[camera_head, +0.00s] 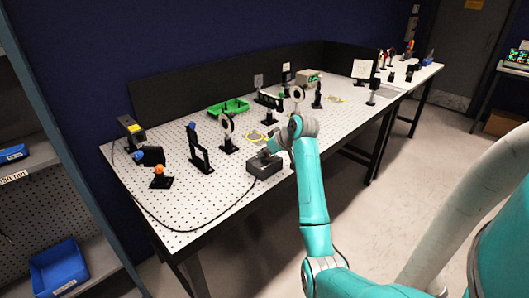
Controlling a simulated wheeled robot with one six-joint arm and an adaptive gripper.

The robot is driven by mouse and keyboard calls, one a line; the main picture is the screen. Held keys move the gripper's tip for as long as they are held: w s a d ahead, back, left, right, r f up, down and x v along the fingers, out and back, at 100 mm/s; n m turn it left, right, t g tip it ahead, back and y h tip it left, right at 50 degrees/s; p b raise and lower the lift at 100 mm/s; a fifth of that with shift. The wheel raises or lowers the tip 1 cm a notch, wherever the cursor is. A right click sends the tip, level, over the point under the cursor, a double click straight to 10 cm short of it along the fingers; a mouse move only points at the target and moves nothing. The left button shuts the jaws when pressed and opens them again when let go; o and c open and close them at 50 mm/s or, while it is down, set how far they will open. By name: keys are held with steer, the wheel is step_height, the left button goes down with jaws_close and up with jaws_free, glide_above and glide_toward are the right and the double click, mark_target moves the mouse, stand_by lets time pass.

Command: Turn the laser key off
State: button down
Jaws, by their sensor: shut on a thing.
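A dark box (264,166) sits on the perforated white table near its front edge, with a black cable running from it to the left. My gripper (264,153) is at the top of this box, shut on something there. The laser key itself is too small and too covered by my gripper to make out. My teal arm reaches in from the lower right and hides part of the table edge. A black device with a yellow label (131,129) stands at the table's back left corner.
Several black optic mounts (200,155) stand on the perforated table (215,199) left of and behind the box. A green tray (229,107) lies towards the back. A shelf with blue bins (60,268) is at the left. The floor at the right is mostly clear.

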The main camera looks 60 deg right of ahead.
steer(key=c, duration=1.3)
jaws_free()
steer(key=shift+o, duration=0.2)
steer(key=v, duration=1.2)
